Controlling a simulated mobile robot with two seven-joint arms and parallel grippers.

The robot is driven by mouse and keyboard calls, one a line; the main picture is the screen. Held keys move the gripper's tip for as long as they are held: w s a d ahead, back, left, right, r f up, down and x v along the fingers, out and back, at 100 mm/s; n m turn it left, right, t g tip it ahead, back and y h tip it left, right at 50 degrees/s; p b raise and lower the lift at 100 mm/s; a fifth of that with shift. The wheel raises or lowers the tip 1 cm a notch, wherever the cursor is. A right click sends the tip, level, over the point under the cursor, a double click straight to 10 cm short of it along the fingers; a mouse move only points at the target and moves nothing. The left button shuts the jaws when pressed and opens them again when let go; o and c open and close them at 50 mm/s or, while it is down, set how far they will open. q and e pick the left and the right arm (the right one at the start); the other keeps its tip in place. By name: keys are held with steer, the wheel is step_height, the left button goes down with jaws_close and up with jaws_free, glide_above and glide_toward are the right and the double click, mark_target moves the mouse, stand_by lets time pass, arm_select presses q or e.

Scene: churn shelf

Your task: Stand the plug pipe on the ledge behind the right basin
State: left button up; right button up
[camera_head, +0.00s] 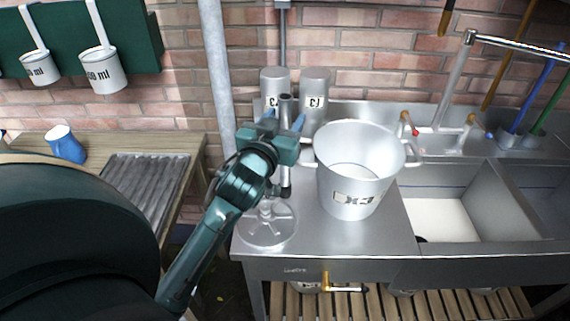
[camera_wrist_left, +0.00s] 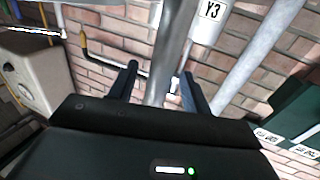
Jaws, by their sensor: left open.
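The plug pipe (camera_head: 286,178) appears to be the slim grey upright tube on the left part of the steel counter. My left gripper (camera_head: 285,121) is open, with one finger on either side of the tube. In the left wrist view the grey tube (camera_wrist_left: 168,60) passes between the two dark fingers (camera_wrist_left: 160,78); I cannot tell whether they touch it. The tube's middle is partly hidden by the gripper. The right basin (camera_head: 545,190) is at the far right, cut off by the frame. The steel ledge (camera_head: 480,142) runs behind the basins. My right gripper is not in view.
A large steel pot (camera_head: 350,195) stands right of the gripper. Two labelled steel cylinders (camera_head: 314,90) stand behind. A round steel lid (camera_head: 266,228) lies in front. The tap (camera_head: 452,90) and brushes in holders (camera_head: 510,140) stand on the ledge.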

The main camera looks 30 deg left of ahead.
arm_select(q)
steer(key=shift+x, duration=1.35)
steer(key=shift+c, duration=0.4)
jaws_close()
steer(key=shift+r, duration=0.1)
